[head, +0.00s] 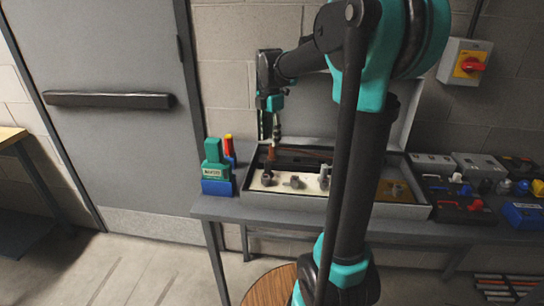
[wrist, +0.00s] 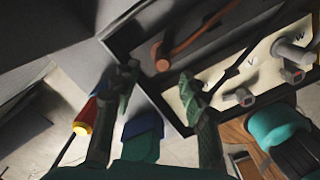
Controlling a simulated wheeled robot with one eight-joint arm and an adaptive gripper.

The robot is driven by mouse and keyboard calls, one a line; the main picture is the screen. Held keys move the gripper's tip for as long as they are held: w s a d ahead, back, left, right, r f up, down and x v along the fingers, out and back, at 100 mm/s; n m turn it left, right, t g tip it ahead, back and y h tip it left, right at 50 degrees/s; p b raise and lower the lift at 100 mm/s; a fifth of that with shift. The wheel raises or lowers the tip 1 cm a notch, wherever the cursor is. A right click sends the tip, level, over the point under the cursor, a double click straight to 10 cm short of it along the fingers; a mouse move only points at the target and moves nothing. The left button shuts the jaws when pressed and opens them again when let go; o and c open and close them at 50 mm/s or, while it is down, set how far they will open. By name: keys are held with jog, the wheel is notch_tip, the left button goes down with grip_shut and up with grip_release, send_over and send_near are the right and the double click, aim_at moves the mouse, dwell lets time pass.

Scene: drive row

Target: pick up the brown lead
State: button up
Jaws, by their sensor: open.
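My gripper (head: 272,128) hangs over the left end of an open grey case (head: 330,211) on the bench. In the wrist view its two dark green fingers (wrist: 158,82) are spread, with nothing between them. The brown lead (wrist: 190,36) lies inside the case, running from a thick rounded end near the left wall toward the upper right. That end appears just beyond the fingertips, between their lines; the height gap is hard to judge. In the head view the brown lead (head: 272,153) shows close below the fingers, partly hidden by my arm.
A green and blue item (head: 215,172) stands left of the case. Several boxes and tools (head: 465,185) crowd the bench's right side.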

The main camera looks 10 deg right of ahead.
aim_at(272, 158)
jog(key=shift+d+f, duration=0.15)
jog(key=shift+f, duration=1.3)
jog(key=shift+d+f, duration=0.15)
jog(key=shift+f, duration=1.25)
jog(key=shift+c, duration=0.5)
grip_shut()
